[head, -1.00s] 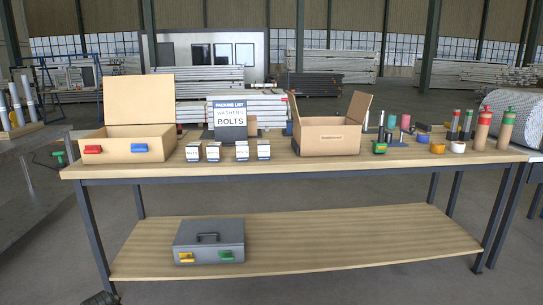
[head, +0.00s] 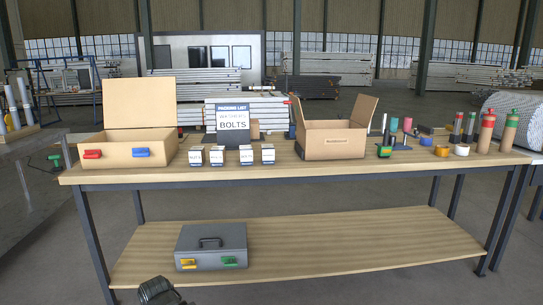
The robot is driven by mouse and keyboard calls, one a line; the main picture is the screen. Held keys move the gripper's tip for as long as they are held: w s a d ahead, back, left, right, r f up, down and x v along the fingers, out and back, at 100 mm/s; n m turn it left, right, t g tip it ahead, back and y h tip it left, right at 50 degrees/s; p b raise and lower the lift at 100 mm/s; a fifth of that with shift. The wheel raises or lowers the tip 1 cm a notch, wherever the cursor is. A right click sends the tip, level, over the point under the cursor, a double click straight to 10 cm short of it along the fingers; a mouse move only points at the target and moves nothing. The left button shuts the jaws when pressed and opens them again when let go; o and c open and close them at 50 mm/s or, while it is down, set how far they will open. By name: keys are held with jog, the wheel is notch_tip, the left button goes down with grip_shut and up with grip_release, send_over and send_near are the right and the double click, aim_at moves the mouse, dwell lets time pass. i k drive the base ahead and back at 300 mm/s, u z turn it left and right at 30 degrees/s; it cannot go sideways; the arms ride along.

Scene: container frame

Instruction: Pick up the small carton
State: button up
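Several small cartons stand upright in a row near the front edge of the workbench, white with dark bases: the leftmost carton (head: 195,157), a second carton (head: 217,156), a third carton (head: 246,156) and the rightmost carton (head: 268,154). Their labels are too small to read surely. A larger open cardboard box (head: 331,141) stands to their right. A packing list sign (head: 233,124) reading "BOLTS" stands behind them. My gripper (head: 157,289) shows as a dark shape at the bottom edge, well below the bench top and apart from every carton. Its fingers are not clear.
The workbench (head: 320,172) also bears an open wooden box (head: 122,150) with red and blue latches at left, and tapes and bottles (head: 487,132) at right. A grey case (head: 211,247) sits on the lower shelf (head: 340,245). The floor in front is clear.

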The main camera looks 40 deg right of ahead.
aim_at(267, 151)
jog(key=z, duration=0.05)
jog(key=i, duration=1)
jog(key=u, duration=0.05)
